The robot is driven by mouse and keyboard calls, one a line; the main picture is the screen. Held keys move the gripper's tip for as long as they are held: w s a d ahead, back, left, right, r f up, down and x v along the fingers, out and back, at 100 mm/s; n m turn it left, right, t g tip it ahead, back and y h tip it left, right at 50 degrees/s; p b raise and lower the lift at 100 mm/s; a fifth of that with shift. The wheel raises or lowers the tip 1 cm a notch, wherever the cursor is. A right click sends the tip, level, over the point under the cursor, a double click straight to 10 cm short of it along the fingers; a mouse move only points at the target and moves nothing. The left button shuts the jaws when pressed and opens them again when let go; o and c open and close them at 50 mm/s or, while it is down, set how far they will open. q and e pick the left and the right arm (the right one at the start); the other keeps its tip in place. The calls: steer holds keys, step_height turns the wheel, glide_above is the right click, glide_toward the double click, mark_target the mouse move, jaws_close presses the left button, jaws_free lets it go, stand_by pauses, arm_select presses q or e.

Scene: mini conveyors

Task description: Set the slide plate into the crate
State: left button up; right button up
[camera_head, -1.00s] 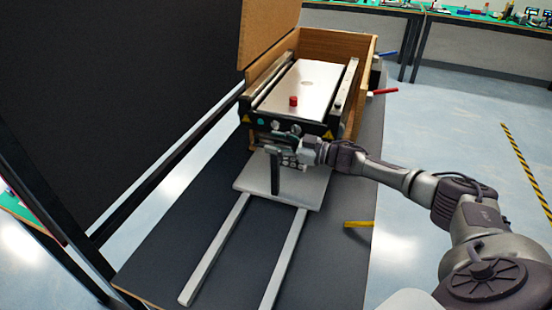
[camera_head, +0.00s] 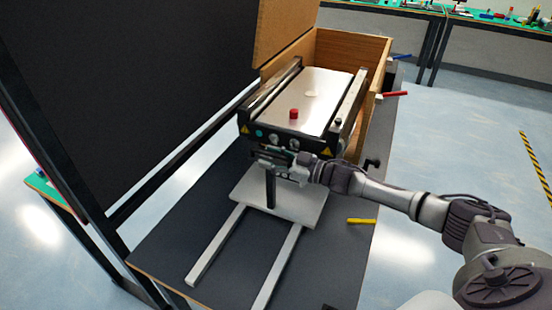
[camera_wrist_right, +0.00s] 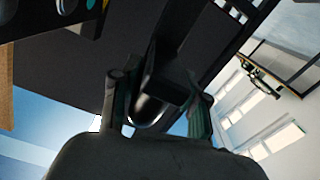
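The light grey plate (camera_head: 290,205), which I take for the slide plate, lies low in front of the wooden crate (camera_head: 352,47), over two pale rails. A black unit with a silver top (camera_head: 325,85), a red knob and a button panel stands above its far part and reaches toward the crate, hiding much of both. My right gripper (camera_head: 272,162) is at the unit's front, by a black upright post (camera_head: 270,190). In the right wrist view its fingers (camera_wrist_right: 160,103) flank a dark bar; contact is unclear. My left gripper is not in view.
The two rails (camera_head: 214,248) run toward me on the dark bench (camera_head: 165,245). A yellow bar (camera_head: 361,221) lies near the bench's right edge. A large black panel (camera_head: 130,85) stands at the left. Red and blue handles (camera_head: 395,94) stick out beside the crate. The bench front is mostly clear.

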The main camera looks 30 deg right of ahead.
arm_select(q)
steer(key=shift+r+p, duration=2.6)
arm_select(e)
steer(key=v, duration=1.6)
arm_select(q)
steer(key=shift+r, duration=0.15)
arm_select(e)
steer(key=shift+a, duration=0.1)
